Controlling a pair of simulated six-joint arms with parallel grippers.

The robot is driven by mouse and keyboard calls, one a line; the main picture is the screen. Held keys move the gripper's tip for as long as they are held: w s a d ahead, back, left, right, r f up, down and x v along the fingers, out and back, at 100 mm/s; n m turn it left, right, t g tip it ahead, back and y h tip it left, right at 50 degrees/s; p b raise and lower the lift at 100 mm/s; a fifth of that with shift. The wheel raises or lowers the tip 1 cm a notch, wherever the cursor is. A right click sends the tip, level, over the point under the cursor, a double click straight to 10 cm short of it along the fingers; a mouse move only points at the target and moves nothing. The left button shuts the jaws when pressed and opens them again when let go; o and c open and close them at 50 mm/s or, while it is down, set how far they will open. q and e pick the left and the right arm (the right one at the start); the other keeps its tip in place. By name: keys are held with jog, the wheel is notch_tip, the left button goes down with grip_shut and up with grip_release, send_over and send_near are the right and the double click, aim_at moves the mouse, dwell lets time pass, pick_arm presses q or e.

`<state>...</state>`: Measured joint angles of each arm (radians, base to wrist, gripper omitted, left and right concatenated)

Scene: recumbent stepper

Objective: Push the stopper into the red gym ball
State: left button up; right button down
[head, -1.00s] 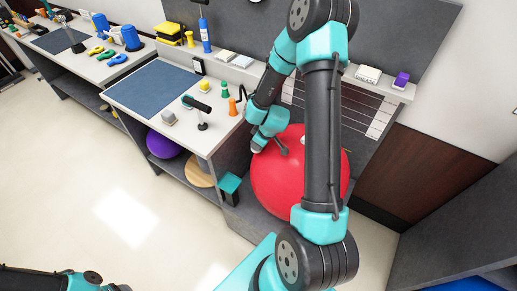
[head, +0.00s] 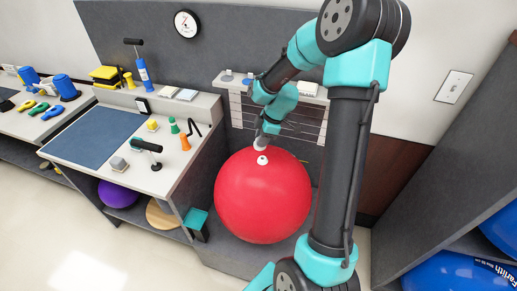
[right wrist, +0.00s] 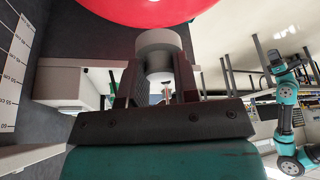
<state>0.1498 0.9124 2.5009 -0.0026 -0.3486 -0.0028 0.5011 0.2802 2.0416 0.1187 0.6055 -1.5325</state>
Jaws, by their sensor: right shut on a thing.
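The red gym ball (head: 262,205) sits on the grey base in the middle of the head view, with a small white spot (head: 262,160) on its upper side. My right gripper (head: 265,133) is just above and behind that spot, pointing down. It is shut on the white stopper (head: 259,147), which also shows between the fingers in the right wrist view (right wrist: 158,42), its wide round end beyond the fingertips. There the red ball (right wrist: 150,10) fills the top edge, close to the stopper; I cannot tell whether they touch. My left gripper cannot be made out.
A workbench (head: 186,162) with small tools, cones and a blue mat (head: 95,138) stands left of the ball. A purple ball (head: 118,193) lies on its lower shelf. A ledge (head: 232,78) runs behind the ball. Blue balls (head: 440,272) sit on shelves at right.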

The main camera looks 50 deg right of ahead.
jog(key=shift+s+d+r, duration=0.3)
jog(key=shift+r, duration=0.1)
jog(key=shift+f, duration=0.15)
send_over(260, 160)
jog(key=d, duration=0.2)
jog(key=shift+s+f, duration=0.15)
jog(key=shift+f, duration=2.5)
jog(key=c, duration=1.4)
grip_release()
grip_shut()
jog(key=shift+f, duration=1.4)
